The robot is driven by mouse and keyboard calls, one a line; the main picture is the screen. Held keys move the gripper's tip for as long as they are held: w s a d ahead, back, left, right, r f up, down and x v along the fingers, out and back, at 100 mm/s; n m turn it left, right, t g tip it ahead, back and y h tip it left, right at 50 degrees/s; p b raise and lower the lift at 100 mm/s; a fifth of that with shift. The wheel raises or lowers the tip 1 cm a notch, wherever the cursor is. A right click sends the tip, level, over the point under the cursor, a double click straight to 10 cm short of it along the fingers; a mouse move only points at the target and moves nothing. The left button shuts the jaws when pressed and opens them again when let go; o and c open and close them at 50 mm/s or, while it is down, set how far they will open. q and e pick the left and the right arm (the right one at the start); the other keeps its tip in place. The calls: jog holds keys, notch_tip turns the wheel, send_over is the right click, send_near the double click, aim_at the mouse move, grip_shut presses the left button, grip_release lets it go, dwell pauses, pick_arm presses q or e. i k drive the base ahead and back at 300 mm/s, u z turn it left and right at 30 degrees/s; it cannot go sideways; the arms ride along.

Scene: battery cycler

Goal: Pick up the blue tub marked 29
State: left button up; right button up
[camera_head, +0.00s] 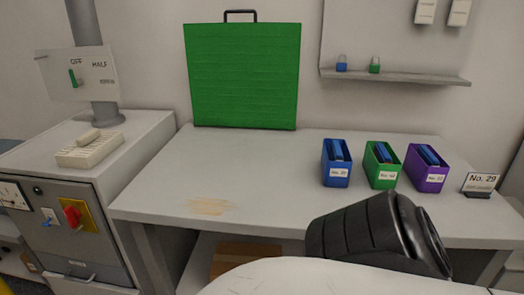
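The blue tub (336,165) stands upright on the grey table, leftmost in a row of tubs. It holds blue items, and its white label starts with "No."; the digits are too small to read surely. A green tub (382,168) stands just right of it and a purple tub (426,170) right of that, both labelled and holding blue items. A sign (481,182) reading "No. 29" stands at the table's right. Neither gripper shows. One of my arms, white with a black joint, reaches in at the bottom, in front of the table's front edge.
The grey table (245,165) is clear on its left and middle. A green panel case (243,75) stands at its back. A control cabinet (75,225) stands at left. A cardboard box (245,252) sits below the table.

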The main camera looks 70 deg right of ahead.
aim_at(336, 175)
jog(key=i, duration=0.9)
jog(key=z, duration=2.85)
